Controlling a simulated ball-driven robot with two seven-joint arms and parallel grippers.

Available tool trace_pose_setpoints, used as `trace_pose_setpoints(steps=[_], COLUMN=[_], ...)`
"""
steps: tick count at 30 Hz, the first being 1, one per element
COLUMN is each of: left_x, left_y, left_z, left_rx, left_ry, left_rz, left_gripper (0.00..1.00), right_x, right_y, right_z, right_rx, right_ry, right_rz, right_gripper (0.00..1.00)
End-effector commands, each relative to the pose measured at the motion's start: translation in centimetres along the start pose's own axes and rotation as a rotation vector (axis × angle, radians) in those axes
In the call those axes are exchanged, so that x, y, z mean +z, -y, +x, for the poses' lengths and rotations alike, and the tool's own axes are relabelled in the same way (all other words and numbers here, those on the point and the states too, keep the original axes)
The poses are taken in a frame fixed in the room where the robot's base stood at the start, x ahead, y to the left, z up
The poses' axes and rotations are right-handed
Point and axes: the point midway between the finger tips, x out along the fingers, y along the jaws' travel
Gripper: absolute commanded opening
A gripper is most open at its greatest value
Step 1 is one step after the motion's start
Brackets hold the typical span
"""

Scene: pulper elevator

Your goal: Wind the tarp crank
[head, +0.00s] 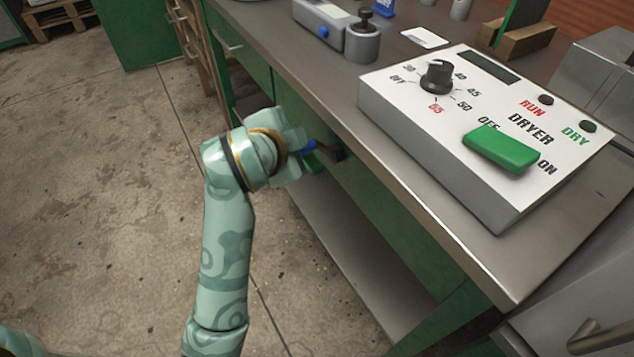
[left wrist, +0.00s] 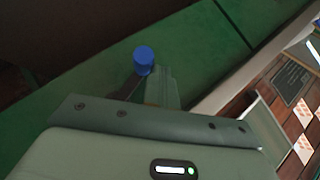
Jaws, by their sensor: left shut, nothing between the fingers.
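The crank shows a blue knob (head: 308,146) and a dark arm (head: 333,150) on the green front of the bench, under the worktop edge. In the left wrist view the blue knob (left wrist: 144,60) stands just left of the finger ends, with the dark crank arm (left wrist: 127,89) running down behind the gripper body. My left gripper (head: 300,161) is shut and empty beside the knob. It also shows in the left wrist view (left wrist: 161,84). Whether it touches the knob I cannot tell. No tarp is identifiable. My right gripper is not in view.
A dryer control box (head: 440,150) with a black dial (head: 437,77) and green switch (head: 502,148) stands on the steel worktop (head: 290,55). A grey device (head: 335,25) sits further back. A lower shelf (head: 345,265) lies under the bench. The concrete floor (head: 110,200) at left is clear.

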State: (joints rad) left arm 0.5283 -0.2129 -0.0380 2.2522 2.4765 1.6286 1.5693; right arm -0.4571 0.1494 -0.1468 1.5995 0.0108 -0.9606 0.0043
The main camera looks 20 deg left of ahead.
Motion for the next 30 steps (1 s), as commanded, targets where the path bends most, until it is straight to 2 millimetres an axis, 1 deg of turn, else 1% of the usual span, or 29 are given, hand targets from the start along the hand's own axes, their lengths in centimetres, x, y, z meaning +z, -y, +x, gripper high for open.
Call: trace_pose_setpoints(steps=[6,23,26,29,30], left_x=[0.3,0.3,0.1,-0.8,-1.3], left_y=[0.0,-0.1,-0.2,-0.5,-0.6], left_z=[0.2,0.2,0.1,-0.2,-0.4], left_rx=[0.034,0.033,-0.005,-0.081,-0.121], left_ry=[0.000,0.001,0.002,0.002,0.001], left_rz=[-0.031,-0.027,0.010,0.083,0.119], left_gripper=[0.00,0.00,0.00,0.00,0.00], right_x=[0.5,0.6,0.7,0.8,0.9], right_y=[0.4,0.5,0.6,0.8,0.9], right_z=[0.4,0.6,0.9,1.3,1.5], right_rx=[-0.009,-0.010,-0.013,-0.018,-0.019], right_ry=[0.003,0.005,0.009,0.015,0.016], right_rz=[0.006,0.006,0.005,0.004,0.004], right_gripper=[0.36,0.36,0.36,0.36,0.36])
